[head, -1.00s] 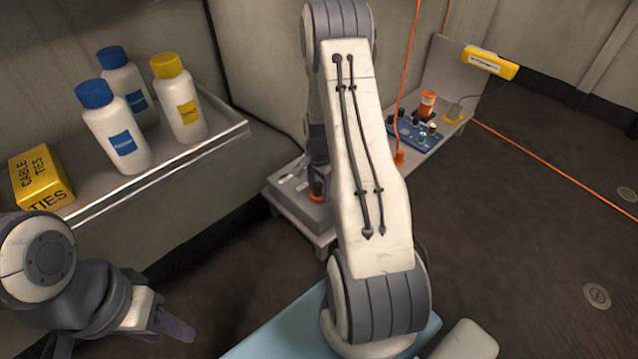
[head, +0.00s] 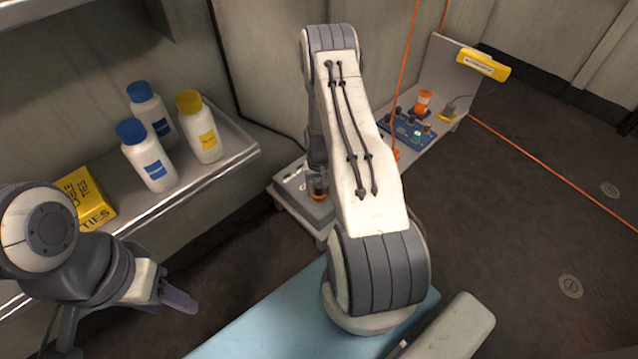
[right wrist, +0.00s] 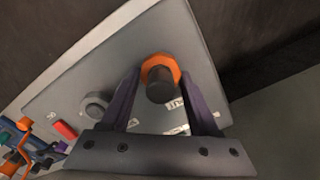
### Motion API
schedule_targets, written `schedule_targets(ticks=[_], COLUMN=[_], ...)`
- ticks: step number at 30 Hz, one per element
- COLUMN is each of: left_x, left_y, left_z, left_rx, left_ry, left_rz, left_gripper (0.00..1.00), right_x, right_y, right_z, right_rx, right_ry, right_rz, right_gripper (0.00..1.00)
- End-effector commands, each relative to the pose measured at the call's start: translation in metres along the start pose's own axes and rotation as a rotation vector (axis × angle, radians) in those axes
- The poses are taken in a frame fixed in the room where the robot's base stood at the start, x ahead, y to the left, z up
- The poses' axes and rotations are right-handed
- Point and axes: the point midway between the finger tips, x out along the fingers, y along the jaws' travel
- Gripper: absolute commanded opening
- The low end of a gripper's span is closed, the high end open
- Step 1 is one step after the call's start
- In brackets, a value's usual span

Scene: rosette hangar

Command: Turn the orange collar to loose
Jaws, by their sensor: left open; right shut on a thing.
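The orange collar (right wrist: 174,67) is a ring around a dark round post on a grey panel (right wrist: 205,62). In the head view the collar (head: 319,193) shows small on the low grey unit, partly hidden by my right arm. My right gripper (right wrist: 160,76) has its two purple fingers on either side of the collar and is shut on it. White labels lie on the panel near the collar, partly hidden by the fingers and too small to read in full. My left gripper (head: 178,298) is open and empty at the lower left of the head view.
A shelf (head: 205,172) at the left holds white bottles (head: 150,160) and a yellow cable-ties box (head: 88,200). A grey knob (right wrist: 96,106) and a red button (right wrist: 65,130) sit beside the collar. A second bench (head: 440,125) with a blue board stands farther back; an orange cord hangs before it.

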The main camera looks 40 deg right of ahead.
Motion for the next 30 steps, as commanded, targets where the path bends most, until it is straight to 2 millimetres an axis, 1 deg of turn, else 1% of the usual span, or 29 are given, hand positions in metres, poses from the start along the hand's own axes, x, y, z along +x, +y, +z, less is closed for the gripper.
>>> schedule_targets(ticks=[1,3,9,15,21,30], left_x=[-0.008,-0.012,-0.022,-0.028,-0.031,-0.031], left_y=[0.001,0.001,0.002,0.002,0.002,0.002], left_z=[0.0,-0.001,-0.001,-0.002,-0.002,-0.002], left_rx=[0.0,0.0,0.0,0.0,0.0,0.0], left_ry=[0.0,0.0,0.0,0.0,0.0,0.0], left_rz=[0.0,0.0,0.0,0.0,0.0,0.0], left_gripper=[0.5,0.5,0.5,0.5,0.5,0.5], right_x=[-0.004,-0.004,-0.003,-0.002,-0.001,-0.001], right_y=[0.0,-0.001,-0.001,-0.002,-0.002,-0.002], right_z=[0.0,0.0,0.0,0.0,0.0,-0.001], right_rx=[-0.043,-0.105,-0.258,-0.368,-0.429,-0.453], right_ry=[-0.001,0.0,0.0,0.0,0.001,0.002], right_rz=[0.0,0.0,0.0,0.0,0.0,0.0], right_gripper=[0.06,0.06,0.06,0.06,0.06,0.06])
